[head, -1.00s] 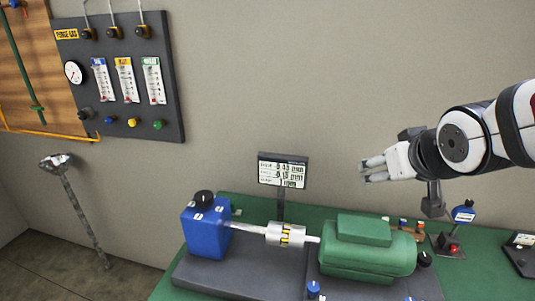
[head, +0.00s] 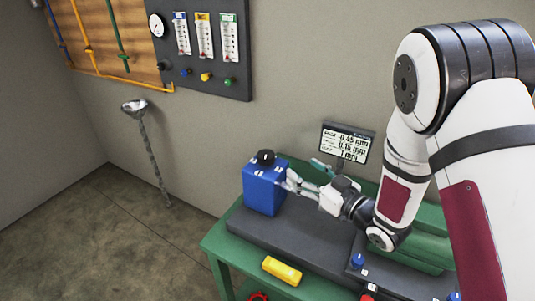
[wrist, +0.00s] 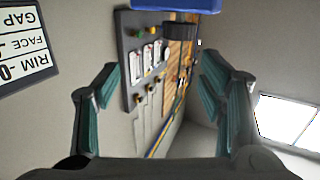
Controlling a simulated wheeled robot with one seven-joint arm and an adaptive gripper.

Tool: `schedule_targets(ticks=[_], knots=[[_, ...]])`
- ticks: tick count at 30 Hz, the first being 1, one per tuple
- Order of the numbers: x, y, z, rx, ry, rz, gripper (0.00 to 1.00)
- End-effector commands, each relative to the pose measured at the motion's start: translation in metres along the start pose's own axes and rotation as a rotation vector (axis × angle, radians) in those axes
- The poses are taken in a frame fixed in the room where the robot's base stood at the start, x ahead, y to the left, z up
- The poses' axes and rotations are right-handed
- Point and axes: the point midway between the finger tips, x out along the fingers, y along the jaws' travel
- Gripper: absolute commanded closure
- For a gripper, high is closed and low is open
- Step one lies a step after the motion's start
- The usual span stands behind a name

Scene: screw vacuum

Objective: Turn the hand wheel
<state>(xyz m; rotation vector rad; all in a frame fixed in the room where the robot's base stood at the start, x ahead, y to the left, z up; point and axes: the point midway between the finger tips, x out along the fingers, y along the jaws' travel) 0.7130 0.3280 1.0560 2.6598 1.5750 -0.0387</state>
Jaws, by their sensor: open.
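A black round knob (head: 265,157) sits on top of the blue block (head: 263,188) at the left end of the bench. In the wrist view the blue block (wrist: 178,5) and dark knob (wrist: 193,27) show at the top edge, upside down. A red rounded part (head: 258,297), cut off at the bottom of the head view, may be a wheel; I cannot tell which is the hand wheel. My gripper (head: 303,175) is open and empty, just right of the blue block. Both fingers stand wide apart in the wrist view (wrist: 165,85).
The gauge display (head: 346,143) stands behind my gripper. A yellow part (head: 282,270) lies at the front of the green bench (head: 221,262). The purge gas panel (head: 215,75) hangs on the wall. Floor left of the bench is clear except for a metal stand (head: 148,150).

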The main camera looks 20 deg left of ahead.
Motion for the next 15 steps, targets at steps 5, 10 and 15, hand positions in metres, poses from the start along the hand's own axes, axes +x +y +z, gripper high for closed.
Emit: schedule_targets(ticks=[5, 10, 15], knots=[[0.002, -0.020, 0.012, 0.028, 0.043, -0.062, 0.36], [0.014, -0.023, 0.011, 0.028, 0.050, -0.069, 0.36], [0.043, -0.026, 0.009, 0.026, 0.050, -0.071, 0.36]])
